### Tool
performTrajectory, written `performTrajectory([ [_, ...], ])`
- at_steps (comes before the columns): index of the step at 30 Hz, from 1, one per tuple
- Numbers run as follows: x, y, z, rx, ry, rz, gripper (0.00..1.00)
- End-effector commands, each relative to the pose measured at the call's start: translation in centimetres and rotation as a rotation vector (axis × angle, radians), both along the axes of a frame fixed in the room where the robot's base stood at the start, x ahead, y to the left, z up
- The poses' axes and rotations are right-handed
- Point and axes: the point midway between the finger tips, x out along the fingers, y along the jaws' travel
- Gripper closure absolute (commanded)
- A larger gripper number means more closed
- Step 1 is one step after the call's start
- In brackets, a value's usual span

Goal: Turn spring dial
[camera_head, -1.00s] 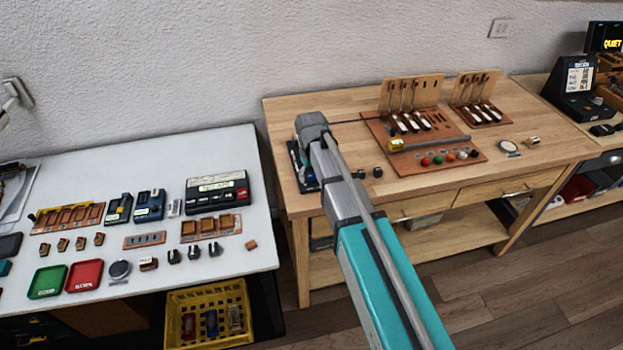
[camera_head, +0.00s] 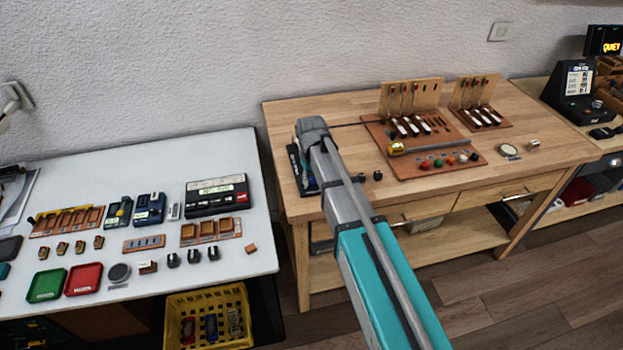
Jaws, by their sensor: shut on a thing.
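My gripper (camera_head: 312,126) is at the far end of my arm, over the left part of the wooden workbench (camera_head: 290,110). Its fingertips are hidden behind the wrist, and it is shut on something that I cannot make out. A dark panel (camera_head: 302,172) lies on the bench directly below and beside the gripper, mostly covered by my arm. I cannot see a spring dial clearly; any dial on that panel is hidden.
A brown board (camera_head: 430,168) with keys, coloured knobs and a yellow-ended bar lies right of my arm. Two small dark knobs (camera_head: 377,176) stand nearer. The white table (camera_head: 225,262) on the left holds trays and devices. A yellow crate (camera_head: 208,316) stands below.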

Motion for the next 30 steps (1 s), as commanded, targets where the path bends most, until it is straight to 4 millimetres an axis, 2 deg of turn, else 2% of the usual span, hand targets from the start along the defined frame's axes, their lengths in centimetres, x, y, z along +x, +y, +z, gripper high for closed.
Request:
performTrajectory([
  [13, -0.04, 0.05, -0.02, 0.0, 0.001, -0.206, 1.0],
  [23, -0.05, 0.04, -0.02, 0.001, 0.001, -0.22, 1.0],
  [24, -0.06, 0.05, -0.02, 0.001, 0.001, -0.219, 0.53],
  [29, -0.05, 0.04, -0.02, 0.001, 0.001, -0.219, 0.23],
  [30, -0.05, 0.04, -0.01, 0.001, 0.001, -0.219, 0.23],
])
